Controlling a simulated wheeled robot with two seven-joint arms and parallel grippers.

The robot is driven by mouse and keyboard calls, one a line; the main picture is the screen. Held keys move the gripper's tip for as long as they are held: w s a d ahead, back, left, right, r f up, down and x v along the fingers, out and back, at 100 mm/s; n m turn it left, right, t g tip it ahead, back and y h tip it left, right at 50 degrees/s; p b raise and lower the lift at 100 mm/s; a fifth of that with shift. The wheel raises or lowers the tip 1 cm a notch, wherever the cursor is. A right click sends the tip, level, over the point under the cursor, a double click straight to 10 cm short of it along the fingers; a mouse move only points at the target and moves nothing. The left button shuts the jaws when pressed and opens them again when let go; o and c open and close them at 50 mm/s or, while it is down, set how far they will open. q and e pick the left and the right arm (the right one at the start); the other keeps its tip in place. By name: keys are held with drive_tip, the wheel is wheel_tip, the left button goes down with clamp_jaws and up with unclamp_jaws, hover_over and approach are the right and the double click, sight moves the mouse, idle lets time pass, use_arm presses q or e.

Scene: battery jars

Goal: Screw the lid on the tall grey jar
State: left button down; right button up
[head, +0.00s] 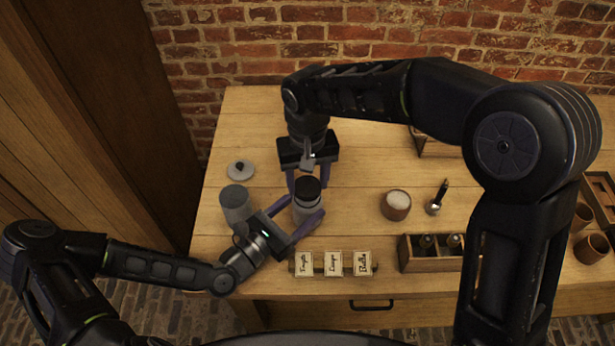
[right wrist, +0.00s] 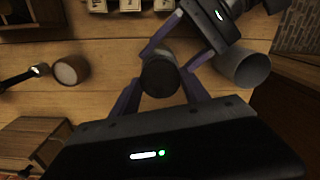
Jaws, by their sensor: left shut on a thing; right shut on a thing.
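A light-grey jar (head: 306,211) with a dark round lid (head: 307,187) on its top stands upright on the table between my grippers. My left gripper (head: 298,215) is shut around its body from the lower left. My right gripper (head: 308,180) reaches down from behind, its purple fingers shut on the dark lid (right wrist: 160,76). Whether the lid is fully seated cannot be told. An open grey jar (head: 236,205) stands to the left, and also shows in the right wrist view (right wrist: 245,68). A loose grey lid (head: 240,170) with a dark knob lies behind it.
Three labelled blocks (head: 333,263) stand in a row in front of the held jar. To the right are a brown cup (head: 397,204) with pale contents, a dark-handled tool (head: 437,199) and a wooden box (head: 425,259) with small bottles. The table between is clear.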

drive_tip(key=shift+f, duration=0.45)
drive_tip(key=shift+f, duration=0.55)
idle(0.6)
